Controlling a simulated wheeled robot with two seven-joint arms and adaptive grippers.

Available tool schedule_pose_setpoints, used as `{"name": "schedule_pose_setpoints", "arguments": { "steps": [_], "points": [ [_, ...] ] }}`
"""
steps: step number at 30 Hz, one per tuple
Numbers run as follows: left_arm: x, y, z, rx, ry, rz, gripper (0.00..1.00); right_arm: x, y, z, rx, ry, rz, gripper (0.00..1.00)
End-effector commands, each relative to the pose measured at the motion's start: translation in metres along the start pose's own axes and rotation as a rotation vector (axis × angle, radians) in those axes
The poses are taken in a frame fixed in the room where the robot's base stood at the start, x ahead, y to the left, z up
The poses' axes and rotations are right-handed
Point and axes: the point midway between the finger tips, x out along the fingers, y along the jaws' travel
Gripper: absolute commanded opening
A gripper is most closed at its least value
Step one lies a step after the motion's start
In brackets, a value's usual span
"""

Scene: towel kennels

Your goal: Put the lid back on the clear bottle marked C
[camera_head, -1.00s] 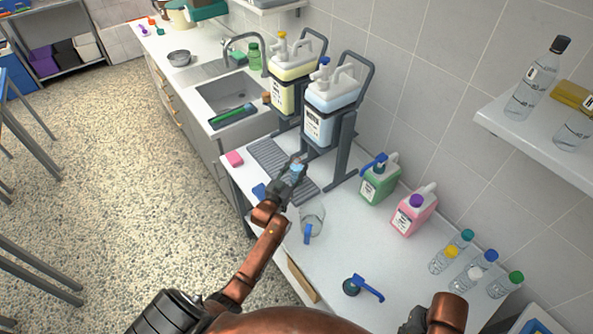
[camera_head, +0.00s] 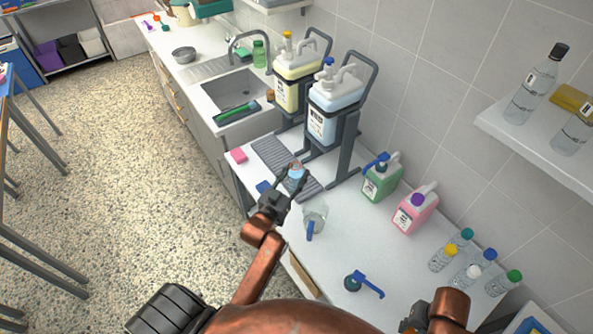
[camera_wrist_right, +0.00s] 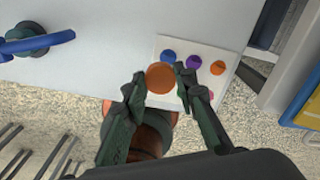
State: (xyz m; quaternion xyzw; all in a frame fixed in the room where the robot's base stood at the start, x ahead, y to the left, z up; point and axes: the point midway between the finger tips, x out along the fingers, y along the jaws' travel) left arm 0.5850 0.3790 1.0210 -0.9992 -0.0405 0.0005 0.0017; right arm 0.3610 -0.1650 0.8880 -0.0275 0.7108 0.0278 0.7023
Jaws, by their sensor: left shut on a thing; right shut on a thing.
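My left gripper (camera_head: 283,190) is shut on a small clear bottle (camera_head: 296,173) with a pale blue look, held above the front of the grey drain mat. No lid is visible on it, and I cannot read any letter. My right gripper (camera_wrist_right: 159,77) is shut on a round orange-brown lid (camera_wrist_right: 160,79), held between its fingertips. In the head view the right gripper (camera_head: 414,319) shows only partly at the bottom edge, beside my arm, and the lid is hidden there.
A clear jug (camera_head: 320,214) with a blue handle stands just right of the left gripper. A blue-handled tool (camera_head: 364,285), green canister (camera_head: 381,183), pink canister (camera_head: 413,212) and several capped bottles (camera_head: 443,258) stand on the counter. A white card (camera_wrist_right: 201,49) carries coloured discs.

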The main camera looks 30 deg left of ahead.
Motion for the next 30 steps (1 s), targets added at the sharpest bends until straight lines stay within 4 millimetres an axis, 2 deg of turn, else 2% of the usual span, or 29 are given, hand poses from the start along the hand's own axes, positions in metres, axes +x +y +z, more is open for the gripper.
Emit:
{"name": "schedule_pose_setpoints", "arguments": {
  "steps": [8,9,25,30],
  "points": [
    [0.0,0.0001,-0.0012,0.0,0.002,0.0,0.07,0.0,0.0001,0.0,0.0,0.0,0.0,0.19],
    [0.0,0.0001,-0.0012,0.0,0.002,0.0,0.36,-0.0001,0.0001,0.0,0.0,0.0,0.0,0.19],
    [0.0002,0.0,-0.0012,0.0,0.003,0.0,0.0,-0.0001,0.0001,0.0,0.0,0.0,0.0,0.19],
    [0.0002,0.0,-0.0012,0.0,0.003,0.0,0.0,-0.0001,0.0,0.0001,0.0,0.0,0.0,0.19]
  ]
}}
